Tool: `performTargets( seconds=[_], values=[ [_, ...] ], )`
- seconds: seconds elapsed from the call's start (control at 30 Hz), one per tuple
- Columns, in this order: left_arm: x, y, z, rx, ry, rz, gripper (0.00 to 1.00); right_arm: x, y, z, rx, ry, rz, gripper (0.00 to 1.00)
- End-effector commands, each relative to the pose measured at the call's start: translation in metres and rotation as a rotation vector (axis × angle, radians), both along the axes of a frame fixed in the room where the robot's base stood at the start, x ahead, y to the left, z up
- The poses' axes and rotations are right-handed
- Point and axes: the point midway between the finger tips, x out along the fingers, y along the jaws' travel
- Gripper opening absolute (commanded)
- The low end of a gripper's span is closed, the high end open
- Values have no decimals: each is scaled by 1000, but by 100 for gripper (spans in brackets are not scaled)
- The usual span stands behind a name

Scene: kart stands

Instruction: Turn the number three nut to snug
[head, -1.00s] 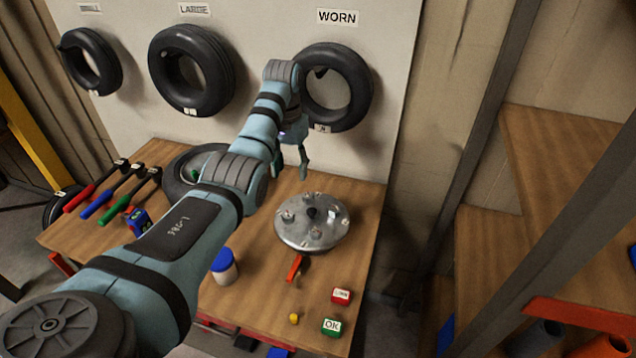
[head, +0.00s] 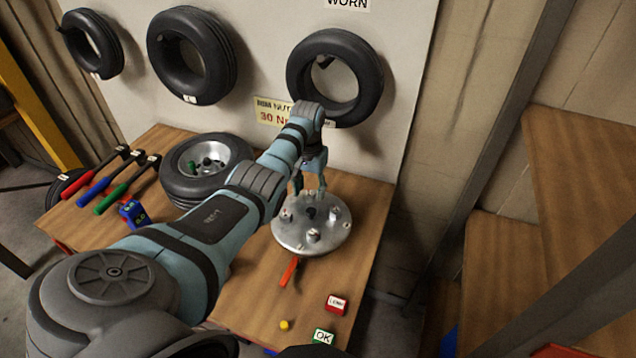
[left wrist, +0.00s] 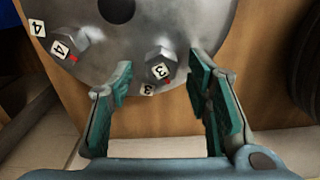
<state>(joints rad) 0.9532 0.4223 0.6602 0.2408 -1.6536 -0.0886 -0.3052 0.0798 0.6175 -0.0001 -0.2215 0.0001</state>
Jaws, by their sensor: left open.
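The number three nut (left wrist: 158,58) is a grey hex nut with a white "3" tag and a red mark, on the round metal hub (head: 318,240). A second "3" label is on the hub rim beside it. The number four nut (left wrist: 70,44), also tagged and red-marked, is to its left in the left wrist view. My left gripper (left wrist: 161,74) is open, its teal-padded fingers on either side of the number three nut in that view; I cannot tell if they touch it. In the head view the left gripper (head: 309,188) is at the hub's far edge. My right gripper is not in view.
A red-handled tool (head: 288,271) lies in front of the hub. A red block (head: 336,304), a green OK block (head: 323,336) and a yellow piece (head: 285,325) are nearer. A tyre (head: 207,168) and several coloured-handled tools (head: 93,192) lie at left.

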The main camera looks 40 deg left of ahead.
Motion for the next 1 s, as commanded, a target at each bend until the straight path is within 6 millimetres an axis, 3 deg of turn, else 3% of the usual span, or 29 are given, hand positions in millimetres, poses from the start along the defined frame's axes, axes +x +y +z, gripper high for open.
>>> performTargets(
  seconds=[0.07,0.3,0.6,1.0],
  values=[
    [-1,2,-11,1,0,3,45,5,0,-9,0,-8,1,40],
    [-1,2,-10,1,0,3,45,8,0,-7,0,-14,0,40],
    [-1,2,-9,1,-1,3,0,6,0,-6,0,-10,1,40],
    [-1,2,-8,0,-1,-60,0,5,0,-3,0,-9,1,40]
  ],
)
